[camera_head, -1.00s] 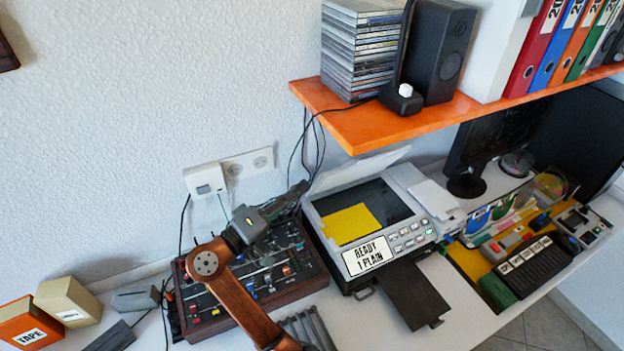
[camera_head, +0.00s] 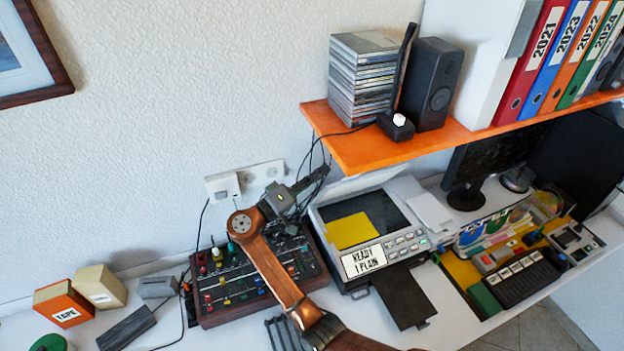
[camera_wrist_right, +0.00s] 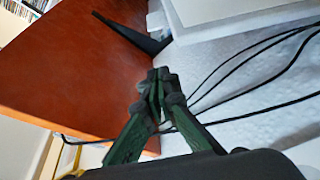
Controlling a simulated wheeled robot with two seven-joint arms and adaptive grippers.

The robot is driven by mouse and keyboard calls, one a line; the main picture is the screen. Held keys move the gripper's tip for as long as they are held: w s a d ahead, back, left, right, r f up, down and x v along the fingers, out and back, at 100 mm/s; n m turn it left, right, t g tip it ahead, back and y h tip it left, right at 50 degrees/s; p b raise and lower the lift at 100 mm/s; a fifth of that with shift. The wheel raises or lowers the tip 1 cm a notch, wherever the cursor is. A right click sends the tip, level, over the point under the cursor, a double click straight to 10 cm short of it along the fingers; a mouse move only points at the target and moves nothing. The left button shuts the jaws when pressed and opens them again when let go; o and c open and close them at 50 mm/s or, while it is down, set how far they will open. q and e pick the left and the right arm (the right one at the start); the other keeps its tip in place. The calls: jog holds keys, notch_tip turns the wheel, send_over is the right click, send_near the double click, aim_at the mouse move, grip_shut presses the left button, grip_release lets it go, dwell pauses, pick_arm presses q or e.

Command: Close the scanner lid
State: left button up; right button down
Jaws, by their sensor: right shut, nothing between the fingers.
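The scanner (camera_head: 378,237) stands on the desk with its lid (camera_head: 365,180) raised at the back, below the orange shelf. The dark glass (camera_head: 387,209) is uncovered, with a yellow sheet (camera_head: 350,231) on its left part. My right gripper (camera_head: 322,173) is shut and empty, just left of the lid's left end near the wall. I cannot tell whether it touches the lid. In the right wrist view its fingertips (camera_wrist_right: 160,85) are together, with the shelf's orange surface and wall cables behind them.
The orange shelf (camera_head: 400,150) overhangs the scanner's back and carries a CD stack (camera_head: 360,80) and a black speaker (camera_head: 432,85). Black cables hang beside my right gripper. A mixer (camera_head: 250,275) lies under my right arm. A desk organiser (camera_head: 520,260) stands to the right.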

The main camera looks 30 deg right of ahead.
aim_at(336, 185)
jog(key=x, duration=0.3)
jog(key=shift+d+r, duration=0.1)
jog(key=shift+d, duration=0.25)
jog(key=s, duration=0.1)
jog(key=s+f, duration=0.1)
jog(key=shift+s+f, duration=0.25)
pick_arm(q)
jog(key=shift+w+r, duration=0.1)
jog(key=shift+r, duration=0.05)
pick_arm(e)
jog(key=shift+s+a+f, duration=0.1)
jog(key=shift+s+f, duration=0.15)
jog(key=shift+s, duration=0.15)
